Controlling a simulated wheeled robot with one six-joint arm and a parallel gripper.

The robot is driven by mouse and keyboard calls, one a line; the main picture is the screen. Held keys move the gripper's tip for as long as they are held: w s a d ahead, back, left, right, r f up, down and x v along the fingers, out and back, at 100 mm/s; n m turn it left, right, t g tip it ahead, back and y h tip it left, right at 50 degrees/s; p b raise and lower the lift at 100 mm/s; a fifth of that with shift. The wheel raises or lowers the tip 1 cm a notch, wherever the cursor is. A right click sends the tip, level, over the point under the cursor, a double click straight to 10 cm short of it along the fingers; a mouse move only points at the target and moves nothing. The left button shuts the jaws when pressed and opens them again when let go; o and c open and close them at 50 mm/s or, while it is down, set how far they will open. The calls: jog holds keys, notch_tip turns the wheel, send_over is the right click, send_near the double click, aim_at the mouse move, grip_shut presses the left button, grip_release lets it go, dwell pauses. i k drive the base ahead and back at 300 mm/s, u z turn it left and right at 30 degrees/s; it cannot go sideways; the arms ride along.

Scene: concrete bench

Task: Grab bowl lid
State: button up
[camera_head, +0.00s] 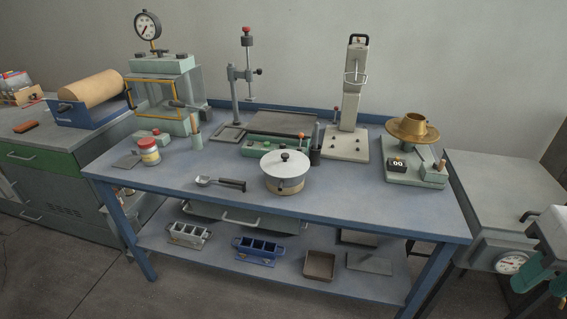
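The bowl lid (272,164) is a pale, round, nearly flat disc with a small dark knob (285,156) at its middle. It sits level on the tan bowl (286,186), near the front middle of the blue bench. The lid hides the inside of the bowl. A white and teal part (545,245), apparently the end of my arm, shows at the right edge, cut off by the frame. It is far to the right of the lid and not touching it. Its fingers cannot be made out clearly.
A scoop (220,182) lies just left of the bowl. A dark upright cylinder (315,146) and green balance base (262,148) stand close behind. The blue bench top (375,205) is clear at front right.

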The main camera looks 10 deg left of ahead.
aim_at(280, 163)
jog(key=k, duration=1.2)
jog(key=u, duration=0.6)
jog(key=i, duration=1.65)
jog(key=z, duration=0.6)
